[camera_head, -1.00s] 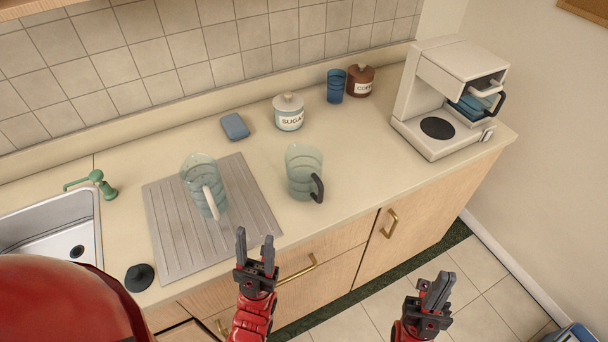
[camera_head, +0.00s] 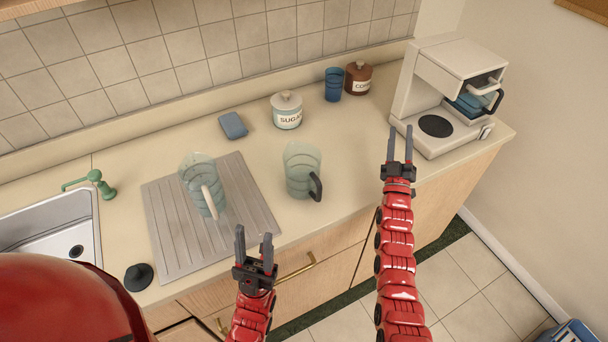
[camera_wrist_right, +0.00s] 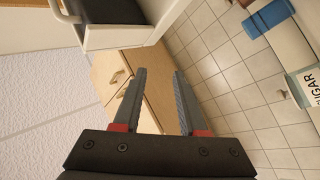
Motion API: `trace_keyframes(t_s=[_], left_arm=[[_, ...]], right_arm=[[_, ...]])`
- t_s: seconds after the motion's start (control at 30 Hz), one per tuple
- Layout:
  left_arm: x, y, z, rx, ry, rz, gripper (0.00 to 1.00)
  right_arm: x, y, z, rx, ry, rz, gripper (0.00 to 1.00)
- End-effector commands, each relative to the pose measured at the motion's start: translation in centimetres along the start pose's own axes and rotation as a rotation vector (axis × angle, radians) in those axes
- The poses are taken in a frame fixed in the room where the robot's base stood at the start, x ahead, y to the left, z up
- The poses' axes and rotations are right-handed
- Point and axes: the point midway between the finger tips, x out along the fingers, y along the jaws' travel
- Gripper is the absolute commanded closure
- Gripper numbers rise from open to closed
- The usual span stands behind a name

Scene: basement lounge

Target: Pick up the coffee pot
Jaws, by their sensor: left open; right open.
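A clear glass pot with a black handle (camera_head: 300,168) stands upright on the counter, right of the drainboard. A similar glass jug with a white handle (camera_head: 197,182) stands on the ribbed drainboard. I cannot tell for certain which is the coffee pot. My left gripper (camera_head: 254,244) is open and empty at the counter's front edge, below and left of the black-handled pot. My right gripper (camera_head: 400,144) is open and empty, right of that pot and near the coffee maker (camera_head: 432,148). In the right wrist view its two fingers (camera_wrist_right: 158,98) are apart with nothing between them.
A sugar jar (camera_head: 288,116), blue cup (camera_head: 334,85) and brown jar (camera_head: 359,80) stand behind the pot. A blue sponge (camera_head: 233,126) lies behind the drainboard (camera_head: 185,247). The sink (camera_head: 40,229) is at left. Counter between pot and coffee maker is clear.

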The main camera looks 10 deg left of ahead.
Motion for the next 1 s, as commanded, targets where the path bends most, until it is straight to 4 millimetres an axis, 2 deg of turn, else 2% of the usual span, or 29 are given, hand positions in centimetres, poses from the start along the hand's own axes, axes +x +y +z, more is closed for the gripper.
trace_keyframes(t_s=[0.03,0.1,0.23,0.3,0.4,0.47,0.5,0.57,0.67,0.8,0.9,1.0], left_arm=[[0.1,0.0,0.0,0.000,0.000,0.000,0.52],[0.2,0.0,0.0,0.000,0.000,0.000,0.52],[0.3,0.0,0.0,0.000,0.000,0.000,0.52],[0.3,0.0,-0.1,0.000,0.000,0.000,0.52],[0.4,0.0,-0.1,0.000,0.000,0.000,0.52],[0.4,0.0,-0.1,0.000,0.000,0.000,0.52],[0.5,0.0,-0.1,0.000,0.000,0.000,0.52],[0.5,0.0,-0.1,0.000,0.000,0.000,0.52],[0.6,0.0,-0.1,0.000,0.000,0.000,0.52],[0.7,0.0,-0.1,0.000,0.000,0.000,0.52],[0.7,0.0,-0.1,0.000,0.000,0.000,0.52],[0.7,0.0,-0.1,0.000,0.000,0.000,0.52]], right_arm=[[3.2,-2.3,0.1,-0.052,-0.063,-0.079,0.59],[6.3,-5.9,0.6,-0.142,-0.154,-0.216,0.59],[9.9,-12.2,-0.3,-0.322,-0.267,-0.512,0.59],[10.6,-15.1,-1.8,-0.426,-0.294,-0.688,0.59],[10.3,-18.2,-4.5,-0.583,-0.299,-0.951,0.59],[9.2,-19.4,-6.4,-0.679,-0.285,-1.119,0.59],[8.4,-19.8,-8.0,-0.744,-0.265,-1.227,0.59],[6.7,-19.9,-10.3,-0.842,-0.230,-1.397,0.59],[3.3,-18.5,-14.2,-0.993,-0.151,-1.672,0.59],[-1.4,-14.7,-19.0,-1.145,-0.033,-1.999,0.59],[-3.7,-12.0,-21.3,-1.203,0.030,-2.159,0.59],[-5.1,-10.4,-22.6,-1.227,0.067,-2.252,0.59]])
